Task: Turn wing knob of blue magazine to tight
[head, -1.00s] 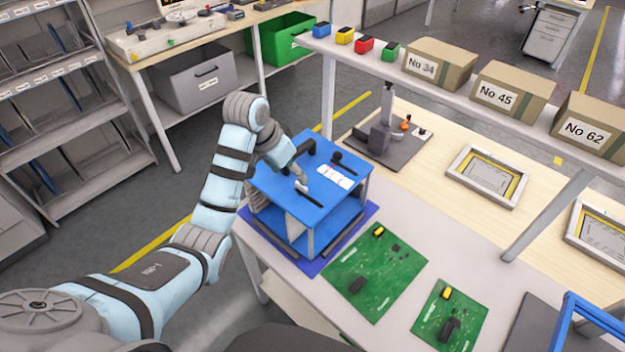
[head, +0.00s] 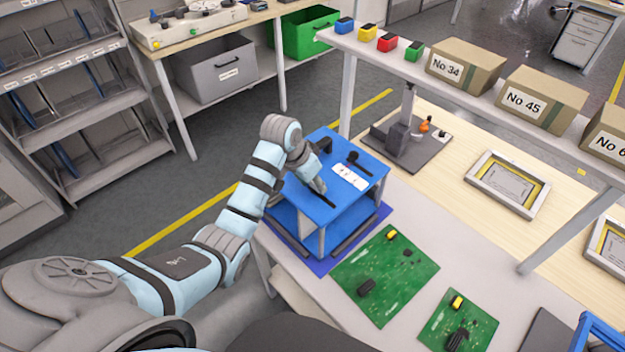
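The blue magazine (head: 318,212) is a box-like frame with a blue top plate and grey posts, standing on a dark blue mat (head: 376,220) at the left end of the bench. On its top are a white label (head: 350,177), a black knob (head: 353,157) near the back edge and a dark slot or bar near the front. My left gripper (head: 319,188) points down at the top plate, close beside the label. The wrist and fingers hide what lies under them, so I cannot tell whether they touch a wing knob. The fingers are too small to read. My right gripper is out of view.
Two green circuit boards (head: 385,275) lie right of the magazine. A dark stand (head: 405,140) is behind it. A shelf carries small coloured bins (head: 387,44) and cardboard boxes (head: 465,65). A shelf post (head: 555,222) rises at the right.

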